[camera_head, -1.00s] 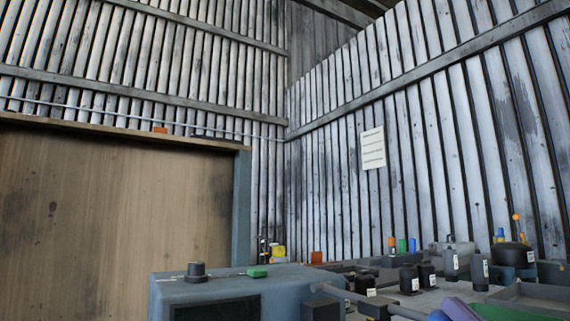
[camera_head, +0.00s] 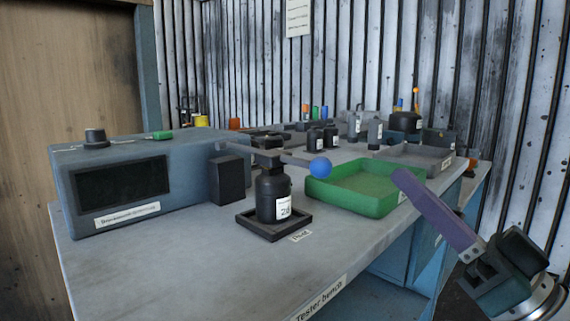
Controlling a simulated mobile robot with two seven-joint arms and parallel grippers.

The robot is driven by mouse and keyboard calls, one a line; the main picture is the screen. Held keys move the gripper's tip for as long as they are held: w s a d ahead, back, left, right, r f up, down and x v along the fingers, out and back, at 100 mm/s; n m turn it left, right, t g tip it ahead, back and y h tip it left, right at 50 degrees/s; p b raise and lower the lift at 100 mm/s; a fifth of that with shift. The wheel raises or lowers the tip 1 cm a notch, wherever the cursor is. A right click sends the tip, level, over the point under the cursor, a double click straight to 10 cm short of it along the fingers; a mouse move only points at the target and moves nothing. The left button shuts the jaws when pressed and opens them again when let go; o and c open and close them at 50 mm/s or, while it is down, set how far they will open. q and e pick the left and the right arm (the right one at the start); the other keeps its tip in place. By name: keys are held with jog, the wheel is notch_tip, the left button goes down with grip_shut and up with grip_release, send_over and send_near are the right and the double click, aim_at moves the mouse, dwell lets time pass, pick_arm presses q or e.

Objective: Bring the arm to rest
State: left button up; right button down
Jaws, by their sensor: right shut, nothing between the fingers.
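My right arm comes in at the lower right. Its gripper (camera_head: 406,182) has long purple fingers pointing up and to the left, shut with nothing between them. In the picture the fingertips overlap the right end of the green tray (camera_head: 385,204); I cannot tell the gap between them. The dark gripper body hangs beyond the bench's right front edge. My left gripper is not in view.
On the grey bench (camera_head: 165,270), a black labelled housing (camera_head: 272,195) stands in a black square holder (camera_head: 248,225), under a lever with a blue ball (camera_head: 320,167). A blue-grey tester box (camera_head: 195,160) stands left. The bench front is clear. The green tray looks empty.

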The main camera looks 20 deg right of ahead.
jog(key=shift+s+f, duration=0.1)
jog(key=shift+s, duration=0.1)
dwell(0.4)
jog(key=a+g+h+p, duration=0.4)
jog(key=a+g+p, duration=0.4)
jog(key=p, duration=0.5)
jog(key=s+r+g+h+p, duration=0.2)
jog(key=s+r+g+p, duration=0.2)
jog(key=s+g+p, duration=0.4)
jog(key=s+r+g+h+p, duration=0.1)
jog(key=s+r+g+p, duration=0.35)
jog(key=s, duration=0.55)
notch_tip(320, 180, up, 35)
jog(key=p, duration=3.6)
jog(key=shift+w+n+t, duration=0.3)
jog(key=shift+n+t, duration=0.05)
jog(key=shift+n, duration=0.05)
